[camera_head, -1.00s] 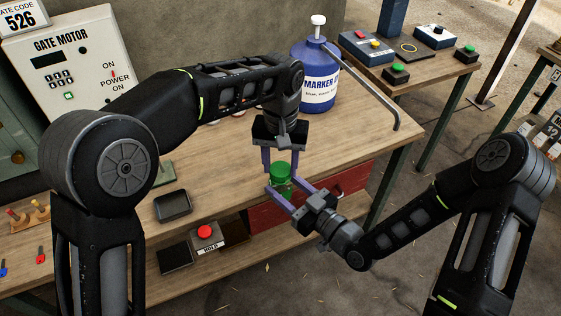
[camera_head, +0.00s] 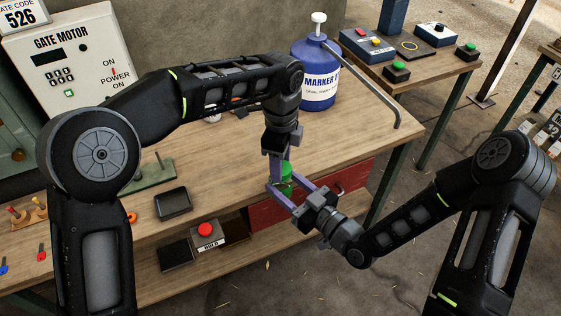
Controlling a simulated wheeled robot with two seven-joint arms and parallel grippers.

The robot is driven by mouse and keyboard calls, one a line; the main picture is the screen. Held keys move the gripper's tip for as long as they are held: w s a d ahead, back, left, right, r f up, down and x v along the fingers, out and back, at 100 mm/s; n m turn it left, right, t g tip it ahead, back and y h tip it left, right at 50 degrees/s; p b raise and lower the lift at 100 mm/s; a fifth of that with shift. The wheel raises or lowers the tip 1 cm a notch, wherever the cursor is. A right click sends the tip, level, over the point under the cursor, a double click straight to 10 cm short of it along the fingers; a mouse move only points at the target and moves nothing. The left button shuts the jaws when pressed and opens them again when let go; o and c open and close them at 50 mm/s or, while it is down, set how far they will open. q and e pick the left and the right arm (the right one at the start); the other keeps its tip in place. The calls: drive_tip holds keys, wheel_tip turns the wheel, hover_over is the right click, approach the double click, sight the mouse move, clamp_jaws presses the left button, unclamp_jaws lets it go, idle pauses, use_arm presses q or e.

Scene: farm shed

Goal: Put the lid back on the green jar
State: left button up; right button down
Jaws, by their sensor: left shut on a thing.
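The green jar (camera_head: 285,187) is above the front part of the wooden workbench, between the purple fingers of my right gripper (camera_head: 284,190), which comes from the lower right and is shut on it. The green lid (camera_head: 287,168) shows at the top of the jar, partly hidden by my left gripper. My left gripper (camera_head: 276,174) points down from above and is shut on the lid, seen nearly edge-on. Whether the lid is fully seated on the jar cannot be told.
A blue marker jug (camera_head: 318,92) with a hose stands behind on the workbench (camera_head: 228,150). A black tray (camera_head: 173,204) lies left of the jar. A red drawer (camera_head: 275,212) is below the bench top. A gate motor box (camera_head: 68,65) stands at the back left.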

use_arm(q)
drive_tip(key=m, duration=0.5)
drive_tip(key=shift+m, duration=0.3)
drive_tip(key=m, duration=0.5)
drive_tip(key=shift+w+m, duration=0.1)
drive_tip(key=shift+m, duration=0.2)
drive_tip(key=m, duration=0.5)
drive_tip(key=shift+d, duration=0.1)
drive_tip(key=m, duration=0.6)
drive_tip(key=shift+m, duration=0.3)
drive_tip(key=o, duration=1.3)
drive_tip(key=shift+c, duration=0.5)
